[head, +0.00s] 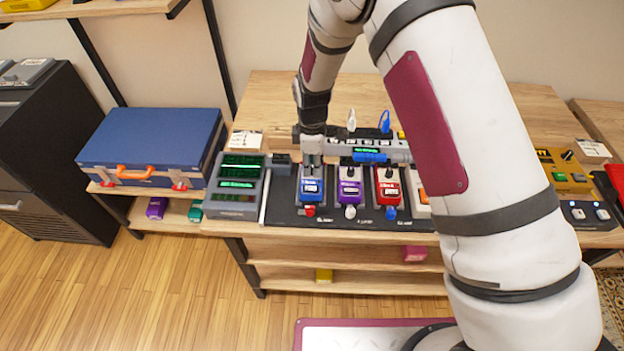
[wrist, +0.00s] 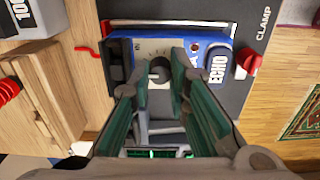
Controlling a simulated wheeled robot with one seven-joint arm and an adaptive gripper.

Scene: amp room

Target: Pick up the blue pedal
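The blue pedal (head: 312,190) stands on the dark pedalboard (head: 270,208), left of a purple and a red pedal. In the wrist view the blue pedal (wrist: 205,50) shows an "ECHO" label and a dark round knob. My gripper (head: 312,162) points down over the rear part of the blue pedal. In the wrist view my gripper (wrist: 160,68) has its fingers apart, with the knob showing in the gap between them. I cannot tell whether the fingertips touch the pedal or the knob. The fingers hide part of the pedal's face.
A purple pedal (head: 350,190) and a red pedal (head: 388,190) stand close on the right. A grey rack unit (head: 238,186) is on the left, beside a blue case (head: 150,140). A red clamp knob (wrist: 247,62) sits close by the blue pedal.

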